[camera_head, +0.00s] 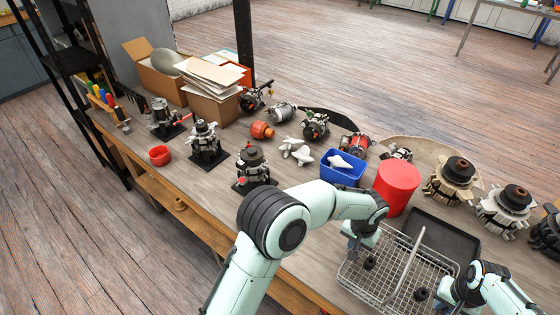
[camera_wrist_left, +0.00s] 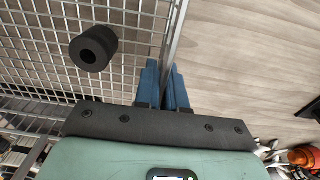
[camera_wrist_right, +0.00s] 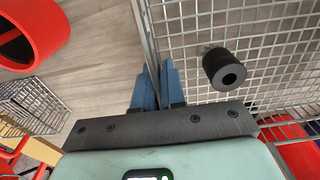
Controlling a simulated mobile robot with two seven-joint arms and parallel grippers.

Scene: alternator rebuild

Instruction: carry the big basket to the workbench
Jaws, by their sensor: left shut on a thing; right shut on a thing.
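The big basket (camera_head: 376,287) is a grey wire basket with a raised handle, at the lower right of the head view, over the workbench (camera_head: 300,250) top. Two black cylindrical parts (camera_head: 421,294) are inside it. My left gripper (camera_wrist_left: 165,85) is shut on the basket's rim on one side; blue fingers pinch the wire. My right gripper (camera_wrist_right: 158,87) is shut on the rim on the opposite side, and its arm shows at the lower right of the head view. I cannot tell whether the basket touches the bench top.
A black tray (camera_head: 440,236), a red cylinder (camera_head: 397,188) and a blue bin (camera_head: 343,168) stand close beyond the basket. Several alternator parts (camera_head: 452,181) line the bench's right end. A small wire basket (camera_wrist_right: 30,105) shows in the right wrist view. The bench's front left strip is fairly clear.

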